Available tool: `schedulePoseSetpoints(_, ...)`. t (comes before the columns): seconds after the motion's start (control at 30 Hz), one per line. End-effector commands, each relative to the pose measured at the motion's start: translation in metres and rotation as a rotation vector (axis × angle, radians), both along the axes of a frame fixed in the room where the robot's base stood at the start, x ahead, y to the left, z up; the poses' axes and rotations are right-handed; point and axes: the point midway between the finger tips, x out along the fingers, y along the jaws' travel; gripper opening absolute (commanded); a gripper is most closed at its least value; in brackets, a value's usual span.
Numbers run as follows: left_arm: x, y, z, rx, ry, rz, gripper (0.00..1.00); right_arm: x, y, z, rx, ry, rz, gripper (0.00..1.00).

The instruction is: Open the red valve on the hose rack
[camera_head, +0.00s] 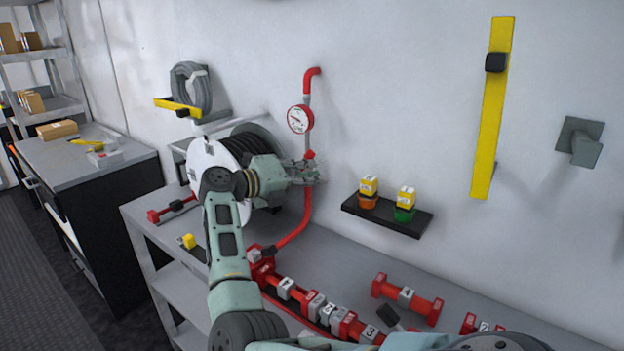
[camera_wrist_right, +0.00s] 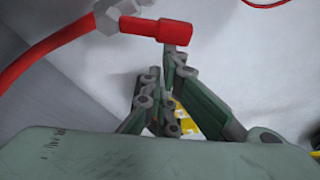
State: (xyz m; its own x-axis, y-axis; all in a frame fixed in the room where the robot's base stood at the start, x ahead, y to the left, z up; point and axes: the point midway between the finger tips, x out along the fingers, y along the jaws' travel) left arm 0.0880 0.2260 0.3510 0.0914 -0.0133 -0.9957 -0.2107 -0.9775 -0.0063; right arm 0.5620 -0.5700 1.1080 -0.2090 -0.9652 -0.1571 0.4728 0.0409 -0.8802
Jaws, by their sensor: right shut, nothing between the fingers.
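The red valve handle (camera_wrist_right: 160,30) is a short red cylinder on a grey fitting (camera_wrist_right: 108,14) of the red pipe, near the top of the right wrist view. In the head view a small red part of the valve (camera_head: 309,155) shows on the pipe below the round gauge, just above my right gripper (camera_head: 304,172). My right gripper is shut and empty. In the right wrist view its fingers (camera_wrist_right: 165,72) come up close to the handle's free end; whether they touch it I cannot tell. My left gripper is not in view.
The hose reel (camera_head: 213,160) stands left of the pipe, partly behind my right arm. A black wall shelf (camera_head: 385,217) with two small containers is to the right. Red fittings with numbered grey blocks (camera_head: 285,287) lie on the grey bench (camera_head: 345,262). The wall behind is close.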

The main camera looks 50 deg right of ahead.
Motion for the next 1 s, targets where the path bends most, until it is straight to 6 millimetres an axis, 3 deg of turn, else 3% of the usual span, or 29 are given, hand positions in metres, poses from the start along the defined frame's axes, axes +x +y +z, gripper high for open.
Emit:
schedulePoseSetpoints(0.3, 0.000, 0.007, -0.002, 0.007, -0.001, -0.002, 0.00, 0.011, 0.001, 0.017, -0.023, 0.255, 0.002, 0.00)
schedulePoseSetpoints(1.0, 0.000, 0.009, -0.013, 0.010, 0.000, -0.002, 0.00, 0.023, 0.002, 0.029, -0.022, 0.248, 0.001, 0.00)
